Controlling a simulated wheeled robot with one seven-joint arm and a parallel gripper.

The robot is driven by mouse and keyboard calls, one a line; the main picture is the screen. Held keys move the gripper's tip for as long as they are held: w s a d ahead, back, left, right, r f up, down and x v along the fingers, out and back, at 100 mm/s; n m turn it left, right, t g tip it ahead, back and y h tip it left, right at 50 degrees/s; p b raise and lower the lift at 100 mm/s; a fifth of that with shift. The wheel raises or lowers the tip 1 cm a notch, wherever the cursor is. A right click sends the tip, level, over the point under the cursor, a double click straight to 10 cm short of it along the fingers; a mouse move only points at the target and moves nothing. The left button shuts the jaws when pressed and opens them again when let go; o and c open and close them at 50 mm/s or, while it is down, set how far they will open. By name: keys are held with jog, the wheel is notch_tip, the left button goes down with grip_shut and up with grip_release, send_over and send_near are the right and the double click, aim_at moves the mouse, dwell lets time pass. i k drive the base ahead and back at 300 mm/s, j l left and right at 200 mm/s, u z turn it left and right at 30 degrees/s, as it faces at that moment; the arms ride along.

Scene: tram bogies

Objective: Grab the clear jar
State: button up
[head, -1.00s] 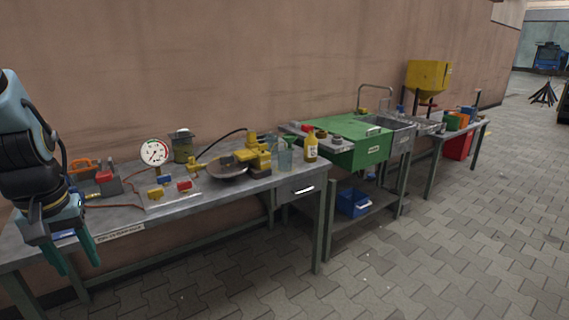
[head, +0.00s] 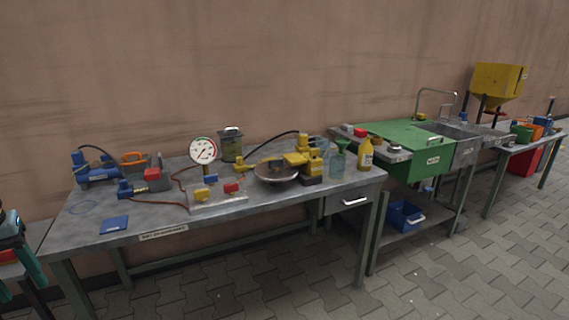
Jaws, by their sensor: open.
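A clear, see-through jar (head: 337,166) stands upright near the right end of the grey workbench (head: 120,219), with something green showing at its top. My gripper (head: 20,281) is at the far left edge of the head view, partly cut off. Its teal fingers are open, empty and far from both containers.
A yellow bottle (head: 365,155) stands just right of the clear jar. A yellow device (head: 306,160) and a round metal pan (head: 276,174) are left of it. A pressure gauge (head: 202,151) stands mid-bench. Paved floor in front is clear.

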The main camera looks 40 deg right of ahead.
aim_at(337, 164)
jog(key=k+l+u, duration=0.1)
jog(key=l+u, duration=0.3)
jog(key=k+l+u, duration=0.15)
jog(key=l+u, duration=0.25)
jog(key=k+l+u, duration=0.2)
jog(key=u, duration=0.25)
jog(key=k+l+u, duration=0.15)
jog(key=k+l, duration=0.25)
jog(key=k+l+u, duration=0.15)
jog(key=k+l, duration=0.25)
jog(key=k+l+u, duration=0.15)
jog(key=k+l, duration=0.15)
jog(key=k, duration=0.2)
jog(key=k+l+u, duration=0.2)
jog(key=k, duration=0.25)
jog(key=k+l, duration=0.2)
jog(key=k, duration=0.15)
jog(key=k+l, duration=0.2)
jog(key=k, duration=0.2)
jog(key=k+l, duration=0.15)
jog(key=k, duration=0.2)
